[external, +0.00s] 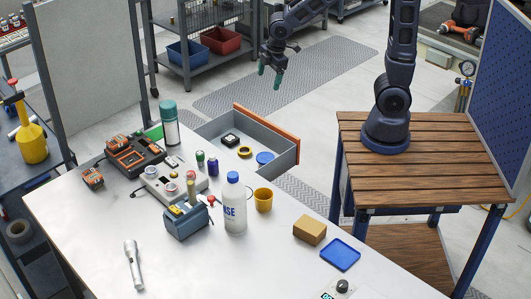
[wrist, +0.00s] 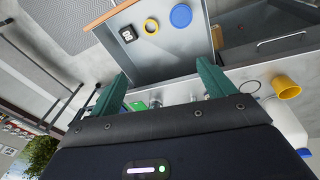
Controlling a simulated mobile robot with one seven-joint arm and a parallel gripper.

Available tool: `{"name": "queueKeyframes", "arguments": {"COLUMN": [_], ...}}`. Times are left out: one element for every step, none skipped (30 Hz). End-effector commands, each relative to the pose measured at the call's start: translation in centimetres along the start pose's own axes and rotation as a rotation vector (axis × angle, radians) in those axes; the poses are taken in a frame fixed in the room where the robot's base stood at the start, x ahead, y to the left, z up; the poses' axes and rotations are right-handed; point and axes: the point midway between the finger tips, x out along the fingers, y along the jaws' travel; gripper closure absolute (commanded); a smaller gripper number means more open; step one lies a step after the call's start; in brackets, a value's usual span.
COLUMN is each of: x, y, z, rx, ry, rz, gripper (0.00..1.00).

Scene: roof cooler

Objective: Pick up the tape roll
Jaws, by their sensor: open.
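A small yellow ring that looks like the tape roll (external: 244,149) lies flat in an open grey drawer (external: 285,166) with an orange-brown front. It also shows in the wrist view near the top (wrist: 146,22). A small black box (external: 230,139) lies to its left and a blue round lid (external: 265,158) to its right, both apart from it. My gripper (external: 270,77) is open and empty, with green fingers, high in the air behind the drawer in the external view. In the wrist view the fingers (wrist: 163,70) are spread wide with nothing between them.
A white table (external: 90,235) beside the drawer holds a white bottle (external: 234,210), a yellow mug (external: 263,200), a tool caddy, a flashlight and a cardboard box (external: 310,230). The drawer walls stand up around the ring. A dark roll (external: 19,230) sits on the left shelf.

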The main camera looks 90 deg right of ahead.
Motion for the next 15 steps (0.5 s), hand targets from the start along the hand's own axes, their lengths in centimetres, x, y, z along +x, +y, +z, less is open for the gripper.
{"name": "queueKeyframes", "arguments": {"x": [1.4,2.1,3.1,3.8,4.6,5.6,6.4,7.1,8.2,9.0,9.9,11.0,11.8,12.6,13.8], "y": [0.5,0.8,1.2,1.4,1.7,2.0,2.2,2.5,2.8,3.0,3.2,3.4,3.6,3.8,3.9], "z": [-0.4,-0.6,-0.9,-1.1,-1.4,-1.6,-1.8,-2.0,-2.2,-2.3,-2.5,-2.6,-2.8,-2.9,-3.0], "rx": [-0.023,-0.04,-0.063,-0.079,-0.097,-0.119,-0.137,-0.153,-0.175,-0.193,-0.209,-0.232,-0.248,-0.265,-0.288], "ry": [-0.012,-0.015,-0.022,-0.026,-0.029,-0.035,-0.039,-0.042,-0.046,-0.05,-0.053,-0.057,-0.059,-0.061,-0.065], "rz": [-0.01,-0.013,-0.019,-0.023,-0.028,-0.034,-0.038,-0.043,-0.049,-0.055,-0.06,-0.067,-0.072,-0.078,-0.087], "gripper": [0.18,0.18,0.18,0.18,0.18,0.18,0.18,0.18,0.18,0.18,0.18,0.18,0.18,0.18,0.18]}}
